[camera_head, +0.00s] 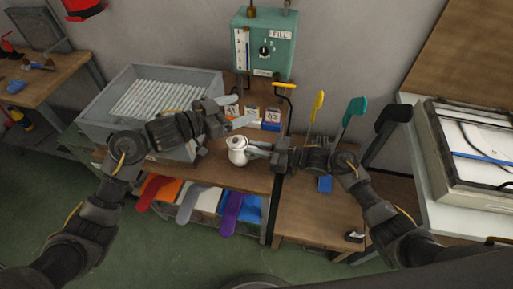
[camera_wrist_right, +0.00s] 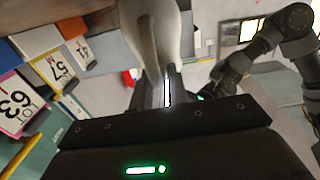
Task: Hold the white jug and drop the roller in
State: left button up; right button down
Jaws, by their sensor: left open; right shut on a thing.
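The white jug (camera_head: 237,152) stands upright at the front of the wooden bench, left of my right gripper (camera_head: 256,150). My right gripper is shut on the jug's handle side. In the right wrist view the jug (camera_wrist_right: 155,35) shows as a pale curved body at the fingertips (camera_wrist_right: 164,88). My left gripper (camera_head: 237,112) is open, with its fingers apart, above and behind the jug. No roller can be made out between its fingers. Whether anything lies inside the jug cannot be told.
A grey crate (camera_head: 100,112) of white rods (camera_head: 155,98) stands at left. Yellow, teal and black upright forms (camera_head: 353,112) stand at right.

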dwell(0.4)
jog(key=c, duration=1.3)
grip_release()
jog(key=shift+d, duration=0.1)
jog(key=v, duration=1.2)
